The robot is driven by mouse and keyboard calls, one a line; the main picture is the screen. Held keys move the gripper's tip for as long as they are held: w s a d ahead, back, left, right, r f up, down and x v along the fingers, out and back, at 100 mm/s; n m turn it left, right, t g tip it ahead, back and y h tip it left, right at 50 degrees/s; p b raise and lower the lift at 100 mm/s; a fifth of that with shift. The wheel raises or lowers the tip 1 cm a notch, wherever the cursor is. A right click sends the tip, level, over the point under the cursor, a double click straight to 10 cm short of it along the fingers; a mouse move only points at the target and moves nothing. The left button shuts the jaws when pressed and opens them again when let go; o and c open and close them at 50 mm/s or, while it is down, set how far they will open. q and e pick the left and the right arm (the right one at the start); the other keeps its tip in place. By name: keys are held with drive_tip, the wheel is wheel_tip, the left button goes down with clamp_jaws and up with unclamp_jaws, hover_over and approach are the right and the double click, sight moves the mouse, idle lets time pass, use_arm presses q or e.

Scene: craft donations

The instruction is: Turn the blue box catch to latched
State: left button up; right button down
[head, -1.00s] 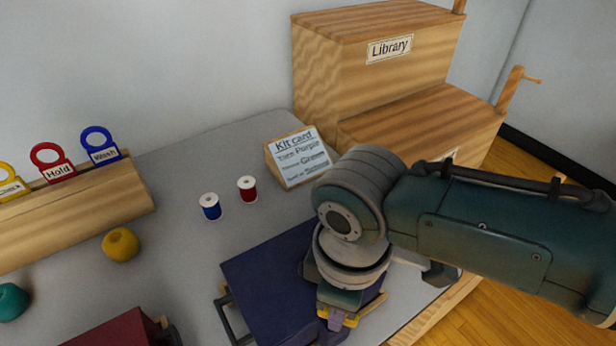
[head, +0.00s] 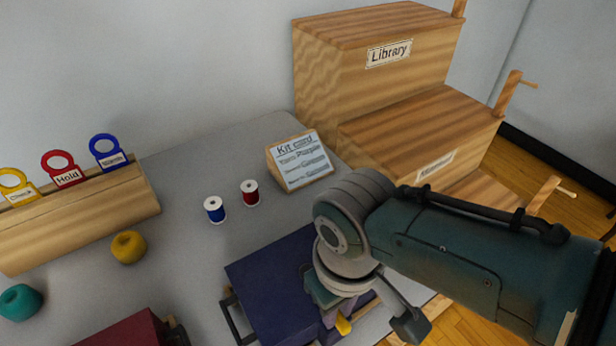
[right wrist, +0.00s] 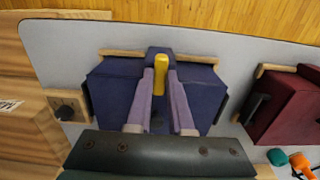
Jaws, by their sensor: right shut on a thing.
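The blue box (head: 268,283) stands on the grey table below my right arm, and the right wrist view shows its top (right wrist: 112,92). Its yellow catch (right wrist: 159,82) lies between the two purple-grey fingers of my right gripper (right wrist: 159,72), which is shut on it. In the head view only a small bit of the yellow catch (head: 343,325) shows beside the fingers; my wrist covers much of the box. In the right wrist view the catch points lengthwise between the fingers. Whether it sits at latched I cannot tell. My left gripper is not in view.
A dark red box (head: 125,330) stands left of the blue box. Blue (head: 215,210) and red (head: 250,193) spools and a kit card (head: 300,160) stand behind. Wooden steps (head: 420,115) rise at the back right.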

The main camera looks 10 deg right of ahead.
idle(0.4)
drive_tip(key=c, duration=0.8)
unclamp_jaws()
drive_tip(key=shift+r, duration=0.1)
wheel_tip(320, 180, up, 10)
drive_tip(key=p, duration=0.5)
